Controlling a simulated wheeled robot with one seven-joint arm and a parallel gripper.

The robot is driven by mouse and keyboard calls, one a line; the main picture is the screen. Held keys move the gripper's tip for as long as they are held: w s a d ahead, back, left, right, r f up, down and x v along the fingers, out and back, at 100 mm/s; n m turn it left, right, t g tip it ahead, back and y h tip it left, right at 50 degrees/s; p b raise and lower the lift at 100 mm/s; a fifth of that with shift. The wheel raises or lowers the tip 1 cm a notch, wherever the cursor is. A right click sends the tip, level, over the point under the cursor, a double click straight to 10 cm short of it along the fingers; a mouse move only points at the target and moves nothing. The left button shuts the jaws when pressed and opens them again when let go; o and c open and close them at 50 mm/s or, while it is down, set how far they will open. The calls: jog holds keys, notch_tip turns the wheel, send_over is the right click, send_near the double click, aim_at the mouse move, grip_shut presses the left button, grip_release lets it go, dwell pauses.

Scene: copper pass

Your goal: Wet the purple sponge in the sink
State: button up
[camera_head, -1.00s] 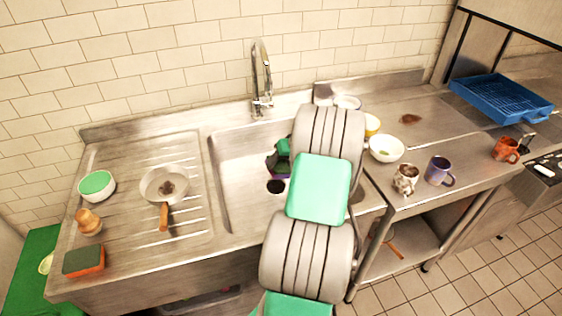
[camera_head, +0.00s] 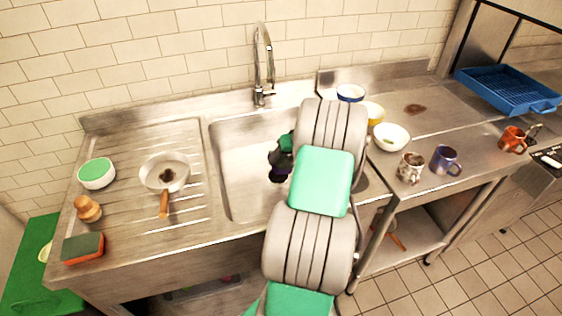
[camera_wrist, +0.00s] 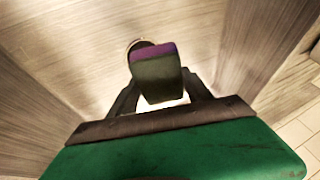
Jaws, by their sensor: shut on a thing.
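The purple sponge (camera_wrist: 155,66), purple with a dark pad, sits between the fingers of my gripper (camera_wrist: 158,86) in the wrist view. My gripper is shut on it. In the head view my gripper (camera_head: 280,158) is down inside the steel sink (camera_head: 238,165), left of my arm, and only a small bit of purple shows there. A round rim, seemingly the drain (camera_wrist: 137,43), shows partly behind the sponge. The faucet (camera_head: 264,70) rises at the sink's back edge. No running water is visible. My arm hides the sink's right part.
On the left drainboard are a soiled pan (camera_head: 165,171), a green-topped bowl (camera_head: 96,173), a wooden-looking object (camera_head: 87,208) and an orange-green sponge (camera_head: 83,247). On the right are bowls (camera_head: 391,137), mugs (camera_head: 445,160) and a blue rack (camera_head: 508,90).

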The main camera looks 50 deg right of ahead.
notch_tip(320, 180, up, 12)
jog(key=p, duration=0.7)
dwell(2.1)
notch_tip(320, 180, up, 4)
jog(key=p, duration=0.3)
send_over(283, 160)
jog(key=shift+s, duration=0.1)
dwell(0.4)
